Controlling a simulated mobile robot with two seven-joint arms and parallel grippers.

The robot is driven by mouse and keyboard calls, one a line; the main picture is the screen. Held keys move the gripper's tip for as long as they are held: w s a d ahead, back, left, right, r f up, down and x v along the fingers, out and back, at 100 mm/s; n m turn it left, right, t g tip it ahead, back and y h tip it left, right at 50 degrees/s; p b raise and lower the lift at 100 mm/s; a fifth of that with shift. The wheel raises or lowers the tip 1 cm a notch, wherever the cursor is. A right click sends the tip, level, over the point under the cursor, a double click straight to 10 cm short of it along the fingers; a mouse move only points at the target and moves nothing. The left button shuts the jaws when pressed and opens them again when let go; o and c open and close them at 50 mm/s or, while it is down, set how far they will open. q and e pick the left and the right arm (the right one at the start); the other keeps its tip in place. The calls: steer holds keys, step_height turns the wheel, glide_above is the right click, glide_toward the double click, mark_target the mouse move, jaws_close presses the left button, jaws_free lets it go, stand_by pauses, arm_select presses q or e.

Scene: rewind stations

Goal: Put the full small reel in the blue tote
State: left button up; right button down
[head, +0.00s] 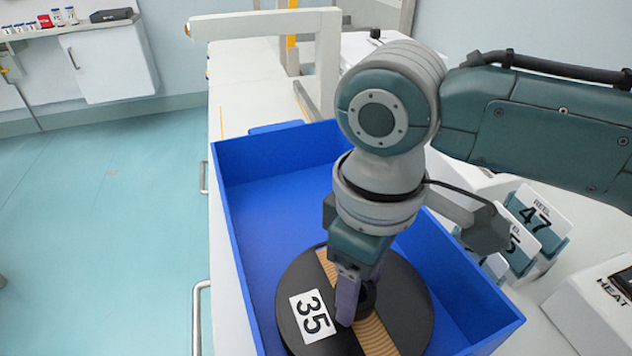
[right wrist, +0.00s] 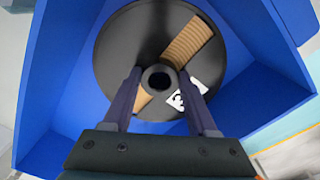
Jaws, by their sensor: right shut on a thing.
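The reel (head: 407,300) is a black disc with a tan wound band showing through slots and a white label reading 35. It is inside the walls of the blue tote (head: 235,205), towards its near end; I cannot tell whether it touches the floor. My right gripper (head: 356,302) points down and is shut on the reel's central hub. In the right wrist view, the fingers (right wrist: 160,88) stand on either side of the round hub of the reel (right wrist: 130,45), with the blue tote (right wrist: 262,85) around it. My left gripper is not in view.
The tote stands on a white counter (head: 232,110) with a pale frame (head: 325,60) behind it. Numbered cards (head: 535,215) and a white box marked HEAT (head: 590,315) are at the right. Open floor (head: 110,230) lies to the left.

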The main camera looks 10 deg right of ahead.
steer(key=shift+f, duration=0.1)
steer(key=shift+c, duration=1)
jaws_free()
step_height(320, 180, up, 12)
steer(key=p, duration=0.2)
steer(key=shift+p, duration=0.4)
